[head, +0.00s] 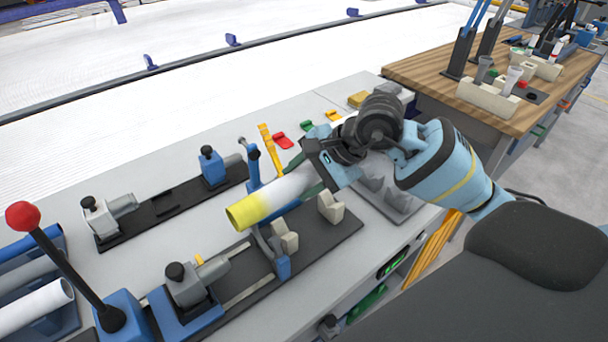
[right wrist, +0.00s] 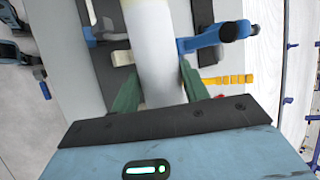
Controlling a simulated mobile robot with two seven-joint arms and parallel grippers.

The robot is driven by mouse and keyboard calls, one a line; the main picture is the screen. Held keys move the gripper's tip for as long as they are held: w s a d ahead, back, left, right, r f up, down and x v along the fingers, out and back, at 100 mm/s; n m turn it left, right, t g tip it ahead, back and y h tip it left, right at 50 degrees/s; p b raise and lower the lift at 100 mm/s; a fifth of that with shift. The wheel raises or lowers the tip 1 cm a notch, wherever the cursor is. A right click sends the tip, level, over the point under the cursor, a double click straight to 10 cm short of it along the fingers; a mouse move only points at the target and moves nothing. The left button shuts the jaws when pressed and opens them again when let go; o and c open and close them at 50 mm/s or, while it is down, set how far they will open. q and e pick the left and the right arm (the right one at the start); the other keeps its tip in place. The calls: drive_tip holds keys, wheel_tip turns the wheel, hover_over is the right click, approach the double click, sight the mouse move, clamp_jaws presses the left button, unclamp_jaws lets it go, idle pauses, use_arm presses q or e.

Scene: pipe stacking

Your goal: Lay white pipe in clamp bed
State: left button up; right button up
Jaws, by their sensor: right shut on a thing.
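The white pipe (head: 287,193) with a yellow end (head: 245,211) is held by my right gripper (head: 319,176), shut around its far part. The pipe slants over the clamp bed (head: 340,228), a dark plate with cream V-blocks (head: 285,237) (head: 331,207) and a blue clamp (head: 282,266). The pipe appears above the blocks; I cannot tell whether it touches them. In the right wrist view the pipe (right wrist: 152,45) runs between the green fingers (right wrist: 157,88), with a blue clamp lever (right wrist: 212,40) beside it. My left gripper is not in view.
A second dark rail (head: 165,207) with grey and blue fixtures lies behind. A red-knobbed lever (head: 22,216) and racked white pipes (head: 38,305) are at the left. Small coloured parts (head: 283,140) lie behind the gripper. A wooden table (head: 430,72) stands at the right.

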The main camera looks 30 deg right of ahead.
drive_tip(key=shift+w+d+r, duration=0.15)
drive_tip(key=shift+d, duration=0.1)
